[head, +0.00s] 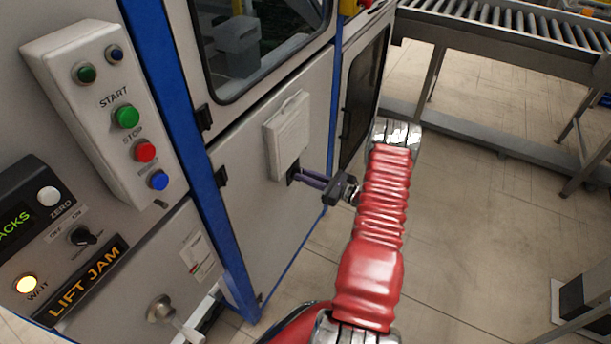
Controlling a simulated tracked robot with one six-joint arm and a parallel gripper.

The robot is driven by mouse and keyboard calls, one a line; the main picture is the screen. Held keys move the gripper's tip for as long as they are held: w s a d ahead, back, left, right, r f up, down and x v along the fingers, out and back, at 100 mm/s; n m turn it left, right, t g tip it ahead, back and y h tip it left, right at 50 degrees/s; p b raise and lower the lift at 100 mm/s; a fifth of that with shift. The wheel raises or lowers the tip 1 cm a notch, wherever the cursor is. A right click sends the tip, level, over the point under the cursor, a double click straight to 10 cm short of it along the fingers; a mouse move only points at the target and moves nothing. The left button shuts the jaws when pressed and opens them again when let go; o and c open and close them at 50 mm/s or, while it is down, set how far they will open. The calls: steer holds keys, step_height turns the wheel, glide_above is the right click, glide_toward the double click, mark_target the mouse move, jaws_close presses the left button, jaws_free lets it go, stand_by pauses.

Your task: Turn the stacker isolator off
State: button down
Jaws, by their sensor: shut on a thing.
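My gripper (297,178) reaches left from my red-sleeved arm to the grey cabinet door. Its fingers are shut on a small dark part at the lower edge of a pale box (288,132) on that door. The fingers cover most of this part, so I cannot tell what it is. A black rotary switch (83,237) with small off and on markings sits on the left panel, well away from my gripper. Its pointer is tilted, and its small label is too blurred to read. I cannot tell for certain which of these is the stacker isolator.
A control box with START (126,116), STOP (145,151) and blue (158,180) buttons is at left. A LIFT JAM sign (88,283) and a lit WAIT lamp (27,285) are below. A round metal knob (160,307) sticks out.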

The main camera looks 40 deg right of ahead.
steer(key=shift+n, duration=0.4)
steer(key=n, duration=1.6)
steer(key=shift+s+a+f+n, duration=0.15)
steer(key=shift+a+f+n, duration=0.2)
steer(key=shift+f+n, duration=0.05)
stand_by(0.4)
steer(key=c, duration=1.7)
jaws_free()
steer(key=v, duration=1.3)
steer(key=shift+s, duration=0.35)
